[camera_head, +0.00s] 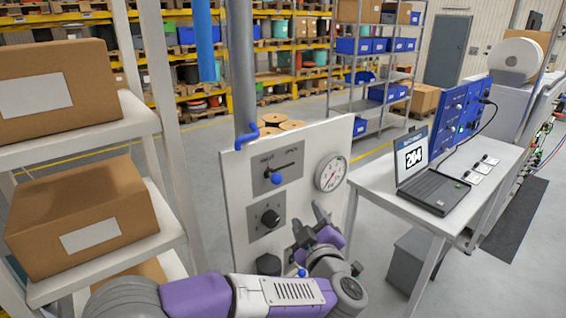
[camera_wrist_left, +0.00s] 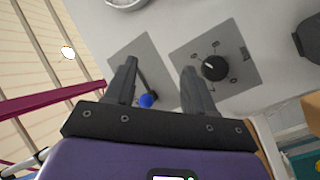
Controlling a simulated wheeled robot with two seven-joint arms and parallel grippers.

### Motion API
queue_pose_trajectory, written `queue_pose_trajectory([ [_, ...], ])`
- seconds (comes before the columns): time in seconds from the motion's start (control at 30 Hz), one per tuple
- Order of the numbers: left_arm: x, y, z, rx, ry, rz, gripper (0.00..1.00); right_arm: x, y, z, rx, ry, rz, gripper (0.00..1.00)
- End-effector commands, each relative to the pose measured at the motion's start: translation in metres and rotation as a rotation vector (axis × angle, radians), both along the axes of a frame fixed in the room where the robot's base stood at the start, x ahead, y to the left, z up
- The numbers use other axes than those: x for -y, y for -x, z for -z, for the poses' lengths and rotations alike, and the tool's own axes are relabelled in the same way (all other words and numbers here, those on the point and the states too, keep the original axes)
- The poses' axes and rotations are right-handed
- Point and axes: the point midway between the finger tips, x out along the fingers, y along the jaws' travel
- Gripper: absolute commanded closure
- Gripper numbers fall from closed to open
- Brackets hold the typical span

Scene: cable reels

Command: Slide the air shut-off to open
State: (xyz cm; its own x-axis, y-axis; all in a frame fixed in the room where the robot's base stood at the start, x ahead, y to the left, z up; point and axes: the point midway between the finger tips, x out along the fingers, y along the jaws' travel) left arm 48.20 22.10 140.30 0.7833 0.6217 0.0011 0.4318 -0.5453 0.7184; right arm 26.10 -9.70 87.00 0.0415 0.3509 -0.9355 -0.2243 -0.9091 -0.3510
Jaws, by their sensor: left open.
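The air shut-off is a grey plate (camera_head: 262,186) at the upper left of the white panel, with SHUT marked at left and OPEN at right. Its blue knob (camera_head: 276,180) sits toward the SHUT side. My left gripper (camera_head: 322,217) is open, in front of the panel, below and right of the shut-off in the head view. In the left wrist view the blue knob (camera_wrist_left: 146,101) appears between the fingers of the left gripper (camera_wrist_left: 158,72), near the left finger; contact cannot be told. That finger hides part of the plate. My right gripper is not in view.
A rotary knob (camera_head: 270,218) sits below the shut-off and a round gauge (camera_head: 331,172) to its right. A blue pipe elbow (camera_head: 247,136) is at the panel's top left. A shelf with cartons (camera_head: 80,215) stands left, a laptop table (camera_head: 395,205) right.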

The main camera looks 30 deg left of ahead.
Motion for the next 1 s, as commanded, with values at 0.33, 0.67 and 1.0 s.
queue_pose_trajectory([
  [0.33, -0.031, 0.048, -0.074, 0.105, 0.115, -0.175, 0.46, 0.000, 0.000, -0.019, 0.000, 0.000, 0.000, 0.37],
  [0.67, -0.067, 0.013, -0.073, 0.104, 0.112, -0.173, 0.46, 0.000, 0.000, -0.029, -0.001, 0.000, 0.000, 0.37],
  [1.0, -0.079, 0.003, -0.072, 0.104, 0.112, -0.169, 0.46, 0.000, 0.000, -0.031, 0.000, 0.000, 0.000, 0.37],
])
